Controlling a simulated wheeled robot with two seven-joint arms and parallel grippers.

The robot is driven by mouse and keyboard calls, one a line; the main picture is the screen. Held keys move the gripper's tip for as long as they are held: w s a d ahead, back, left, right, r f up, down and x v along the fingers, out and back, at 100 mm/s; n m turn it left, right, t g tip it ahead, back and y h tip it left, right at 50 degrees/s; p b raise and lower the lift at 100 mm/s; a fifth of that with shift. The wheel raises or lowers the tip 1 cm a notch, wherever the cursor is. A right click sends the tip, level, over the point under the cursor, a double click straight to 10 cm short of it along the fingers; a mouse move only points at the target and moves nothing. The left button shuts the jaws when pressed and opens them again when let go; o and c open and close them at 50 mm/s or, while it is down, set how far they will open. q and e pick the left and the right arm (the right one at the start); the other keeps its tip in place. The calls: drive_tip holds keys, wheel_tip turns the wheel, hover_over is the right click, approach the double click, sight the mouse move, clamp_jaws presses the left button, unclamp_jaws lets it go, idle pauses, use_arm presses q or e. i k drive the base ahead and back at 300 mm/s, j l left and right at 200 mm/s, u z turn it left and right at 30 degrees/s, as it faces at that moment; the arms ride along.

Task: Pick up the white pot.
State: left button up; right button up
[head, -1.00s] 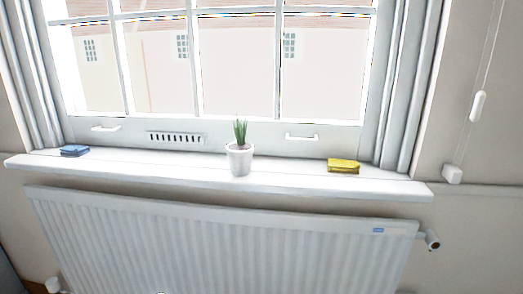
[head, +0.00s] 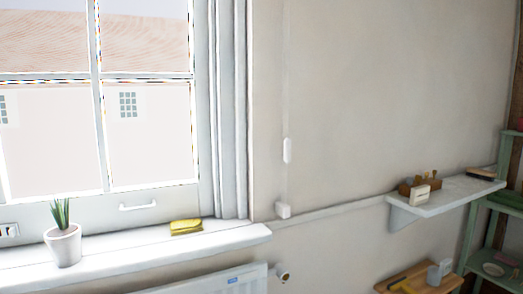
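The white pot (head: 65,247) stands upright on the white windowsill (head: 135,253), at the lower left of the head view. A spiky green plant (head: 60,213) grows out of it. Nothing is seen touching or holding the pot. Neither of my grippers is in the head view.
A yellow object (head: 186,227) lies on the sill to the right of the pot. A radiator (head: 225,282) is below the sill. At the right are a wall shelf (head: 440,201) with small items, a wooden surface (head: 415,279) and a green shelf unit (head: 489,219).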

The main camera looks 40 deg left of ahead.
sight(63, 241)
drive_tip(key=u, duration=2.3)
